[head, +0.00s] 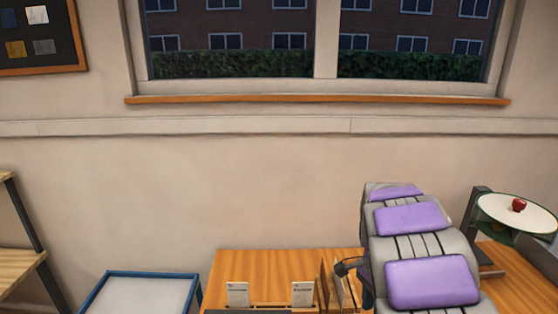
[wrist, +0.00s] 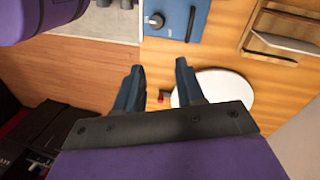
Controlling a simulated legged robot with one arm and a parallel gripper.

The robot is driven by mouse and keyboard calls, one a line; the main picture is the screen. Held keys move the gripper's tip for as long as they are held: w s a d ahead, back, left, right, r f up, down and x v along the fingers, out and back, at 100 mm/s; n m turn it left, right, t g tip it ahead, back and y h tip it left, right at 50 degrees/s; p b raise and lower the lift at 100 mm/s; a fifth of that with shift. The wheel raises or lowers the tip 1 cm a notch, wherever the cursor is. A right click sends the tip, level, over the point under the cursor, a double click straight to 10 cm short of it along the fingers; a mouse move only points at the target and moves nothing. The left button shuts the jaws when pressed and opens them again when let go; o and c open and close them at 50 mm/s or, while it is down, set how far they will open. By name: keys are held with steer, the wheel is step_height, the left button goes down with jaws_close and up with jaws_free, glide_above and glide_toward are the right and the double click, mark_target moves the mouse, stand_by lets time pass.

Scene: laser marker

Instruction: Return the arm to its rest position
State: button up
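In the wrist view, my gripper (wrist: 160,75) has its two dark blue fingers spread apart with nothing between them. Wooden surface shows through the gap. In the head view, my grey arm with purple pads rises at the lower right, and my fingers are not discernible there.
A white round plate (head: 500,214) with a small red object (head: 519,204) stands right of my arm. White cards (head: 238,294) stand on the wooden table (head: 265,265). A blue-framed tray (head: 140,293) and shelf (head: 20,265) are left. A blue panel with a knob (wrist: 154,21) lies beyond my fingers.

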steer(key=s+a+n, duration=0.3)
steer(key=s+n, duration=0.2)
steer(key=s, duration=0.5)
steer(key=s+a+r+n, duration=0.1)
steer(key=s+a+n, duration=0.2)
steer(key=s, duration=0.7)
steer(key=s+a+r+n, duration=0.1)
steer(key=s+a+n, duration=0.2)
steer(key=s+n, duration=0.3)
steer(key=s, duration=0.5)
steer(key=shift+a+r+n+b, duration=0.15)
steer(key=shift+r+n+b, duration=0.1)
steer(key=shift+n+b, duration=0.15)
